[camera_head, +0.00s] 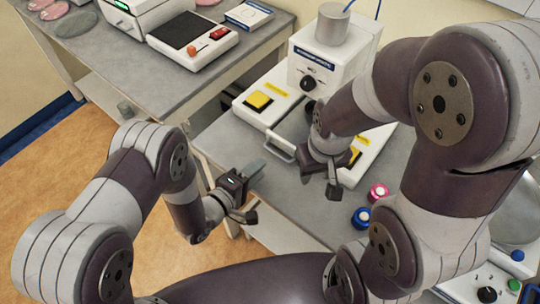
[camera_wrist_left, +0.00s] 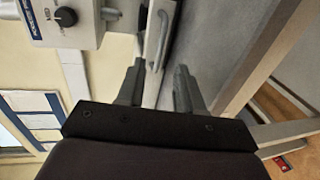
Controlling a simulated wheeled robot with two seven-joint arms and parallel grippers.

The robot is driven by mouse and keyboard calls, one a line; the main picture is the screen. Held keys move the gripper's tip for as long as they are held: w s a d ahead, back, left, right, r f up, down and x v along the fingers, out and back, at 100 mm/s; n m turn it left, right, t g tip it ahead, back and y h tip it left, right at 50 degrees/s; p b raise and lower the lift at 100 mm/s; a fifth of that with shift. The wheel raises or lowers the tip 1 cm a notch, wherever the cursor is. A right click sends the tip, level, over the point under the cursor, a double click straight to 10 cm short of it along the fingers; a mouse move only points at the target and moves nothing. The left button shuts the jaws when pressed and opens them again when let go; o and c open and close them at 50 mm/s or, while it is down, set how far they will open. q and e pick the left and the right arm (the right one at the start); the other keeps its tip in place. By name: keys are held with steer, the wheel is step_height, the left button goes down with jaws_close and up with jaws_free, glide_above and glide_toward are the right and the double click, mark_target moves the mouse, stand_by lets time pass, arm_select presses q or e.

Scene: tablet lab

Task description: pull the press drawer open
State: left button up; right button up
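The press (camera_head: 322,62) is a white machine with a blue label, a dark knob and a grey hopper, standing on the grey bench. Its drawer has a silver bar handle (camera_head: 281,148) at the front, between the two base arms. My left gripper (camera_head: 252,192) is open and empty, near the bench edge in front of the handle and apart from it. In the left wrist view the handle (camera_wrist_left: 163,42) lies ahead, roughly in line with the gap between the fingers (camera_wrist_left: 160,88). My right gripper (camera_head: 322,182) looks open and empty, beside the press's right base arm. My right arm hides part of the press.
A yellow button (camera_head: 259,100) sits on the left base arm. Pink (camera_head: 378,192) and blue (camera_head: 361,217) capped small containers stand on the bench right of my right gripper. A second bench (camera_head: 110,62) with instruments is at the back left. Floor is open at left.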

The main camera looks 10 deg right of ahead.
arm_select(q)
steer(key=x, duration=0.6)
steer(key=shift+s+d+r, duration=0.1)
steer(key=shift+s+d, duration=0.05)
steer(key=shift+d, duration=0.1)
steer(key=shift+w, duration=0.3)
steer(key=shift+s, duration=0.1)
jaws_close()
stand_by(0.7)
